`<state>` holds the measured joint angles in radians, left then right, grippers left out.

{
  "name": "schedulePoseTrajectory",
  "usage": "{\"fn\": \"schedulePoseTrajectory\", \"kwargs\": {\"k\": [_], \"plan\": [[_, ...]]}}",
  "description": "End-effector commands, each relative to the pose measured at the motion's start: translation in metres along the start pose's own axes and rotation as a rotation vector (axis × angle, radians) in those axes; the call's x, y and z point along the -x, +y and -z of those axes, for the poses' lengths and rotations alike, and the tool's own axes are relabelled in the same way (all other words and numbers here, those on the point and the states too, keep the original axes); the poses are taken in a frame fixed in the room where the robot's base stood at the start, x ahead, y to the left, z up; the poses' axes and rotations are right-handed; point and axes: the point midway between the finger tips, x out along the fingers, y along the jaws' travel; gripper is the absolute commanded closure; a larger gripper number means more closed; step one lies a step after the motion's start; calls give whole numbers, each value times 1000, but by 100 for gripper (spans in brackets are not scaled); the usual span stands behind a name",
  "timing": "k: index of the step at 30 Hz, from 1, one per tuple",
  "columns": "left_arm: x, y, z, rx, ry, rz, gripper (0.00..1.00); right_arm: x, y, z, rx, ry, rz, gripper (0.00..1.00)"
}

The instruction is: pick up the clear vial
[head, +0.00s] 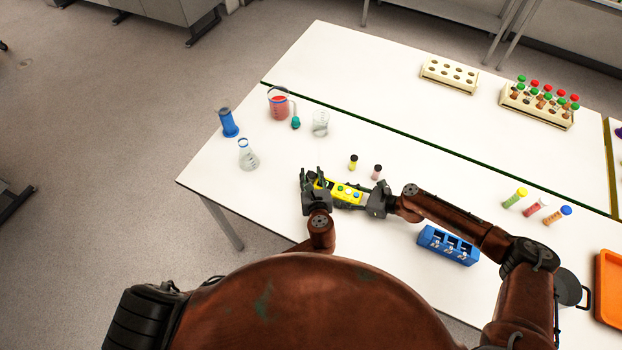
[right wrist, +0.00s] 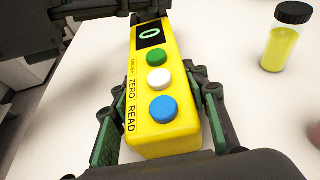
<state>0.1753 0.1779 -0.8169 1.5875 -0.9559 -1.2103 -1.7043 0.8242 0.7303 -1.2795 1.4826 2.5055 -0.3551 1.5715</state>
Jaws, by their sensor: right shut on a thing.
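I cannot make out a vial that is plainly clear. A small dark-capped vial with yellow liquid (head: 353,162) stands upright beyond my grippers; it also shows in the right wrist view (right wrist: 282,40). A dark-capped pinkish vial (head: 376,172) stands to its right. My right gripper (head: 368,202) is shut on a yellow meter (head: 347,193), its fingers on both sides of the body in the right wrist view (right wrist: 160,125). My left gripper (head: 312,176) has its fingers apart at the meter's far end; whether it touches the meter is unclear.
A blue rack (head: 448,245) stands near the front edge. Capped tubes (head: 535,208) and an orange tray (head: 608,288) are right.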

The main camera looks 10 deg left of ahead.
Motion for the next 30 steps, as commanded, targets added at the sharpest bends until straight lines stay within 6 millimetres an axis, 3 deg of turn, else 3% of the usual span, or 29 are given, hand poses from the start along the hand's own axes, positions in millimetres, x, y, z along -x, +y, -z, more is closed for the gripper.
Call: {"fn": "schedulePoseTrajectory", "kwargs": {"k": [12, 23, 30], "plan": [[0, 0, 0, 0, 0, 0, 99, 0, 0, 0, 0, 0, 0, 95], [1, 0, -3, 2, -1, 0, 100, 0, 0, 0, 0, 0, 0, 95], [13, -1, -36, 6, -3, 2, 100, 0, 0, 0, 0, 1, 0, 95]]}}
